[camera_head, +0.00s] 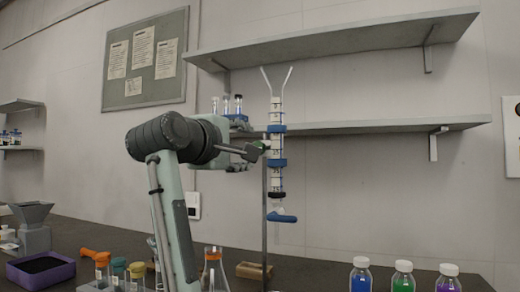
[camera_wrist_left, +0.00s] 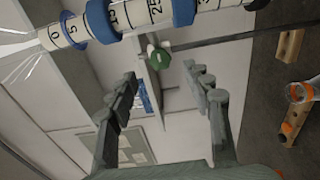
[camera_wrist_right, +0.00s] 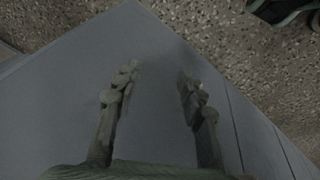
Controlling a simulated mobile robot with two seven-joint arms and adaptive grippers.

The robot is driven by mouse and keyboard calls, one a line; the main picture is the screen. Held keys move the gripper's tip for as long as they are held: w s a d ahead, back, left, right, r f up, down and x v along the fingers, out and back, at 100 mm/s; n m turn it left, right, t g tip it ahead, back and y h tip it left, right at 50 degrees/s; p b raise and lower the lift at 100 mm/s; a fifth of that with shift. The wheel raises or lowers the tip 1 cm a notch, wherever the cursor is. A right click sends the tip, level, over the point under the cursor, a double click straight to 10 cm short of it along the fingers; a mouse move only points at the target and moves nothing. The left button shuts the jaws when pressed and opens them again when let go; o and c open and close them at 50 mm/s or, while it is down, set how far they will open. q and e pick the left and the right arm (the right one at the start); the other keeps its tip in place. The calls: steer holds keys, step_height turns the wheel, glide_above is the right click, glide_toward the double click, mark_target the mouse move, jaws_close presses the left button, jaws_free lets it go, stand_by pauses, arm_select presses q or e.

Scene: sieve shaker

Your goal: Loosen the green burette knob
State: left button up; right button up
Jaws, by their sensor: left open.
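The green burette knob (camera_head: 264,146) is on the clamp beside the upright burette (camera_head: 276,160), which has blue bands and hangs on a thin metal stand rod (camera_head: 264,215). My left gripper (camera_head: 246,153) comes from the left with its fingertips close to the knob. In the left wrist view, the knob (camera_wrist_left: 160,57) lies ahead of the gap between the open fingers (camera_wrist_left: 160,78); I cannot tell whether they touch it. In the right wrist view, my right gripper (camera_wrist_right: 160,82) is open and empty over a plain grey surface; it is out of the head view.
A conical flask (camera_head: 214,270) and a wooden block (camera_head: 254,270) stand below on the dark bench (camera_head: 330,272). Bottles with blue, green (camera_head: 403,277) and purple contents are at the right. Wall shelves (camera_head: 390,125) run behind the burette.

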arm_select(q)
steer(key=p+x, duration=0.1)
steer(key=x, duration=0.5)
arm_select(e)
steer(key=s+f, duration=0.4)
steer(key=f, duration=0.1)
steer(key=shift+d+f+g, duration=0.15)
steer(key=shift+d+g, duration=0.25)
arm_select(q)
steer(key=shift+w, duration=0.15)
